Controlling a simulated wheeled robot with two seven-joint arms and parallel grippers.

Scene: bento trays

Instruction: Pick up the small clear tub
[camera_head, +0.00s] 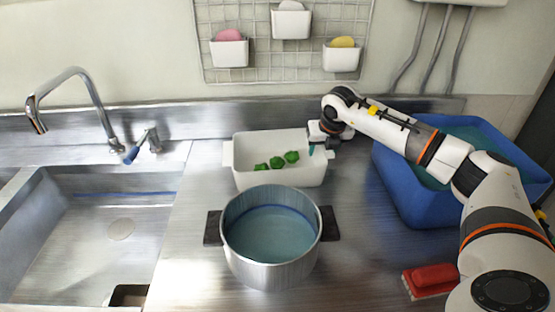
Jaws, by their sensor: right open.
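A small whitish tub (308,177) stands on the steel counter behind the metal pot, with several green pieces (276,162) inside. It is the only thing that looks like the small clear tub, though it looks more white than clear. My right gripper (321,150) is at the tub's right end, close to its rim. Its jaws are open; the fingertips are small here, and I cannot tell whether they straddle or touch the rim. My left gripper is not in view.
A steel pot (236,262) with dark handles and bluish contents stands just in front of the tub. A blue bin (405,205) is at right, a red brush (431,279) at front right. A sink (75,230) with a tap lies at left.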

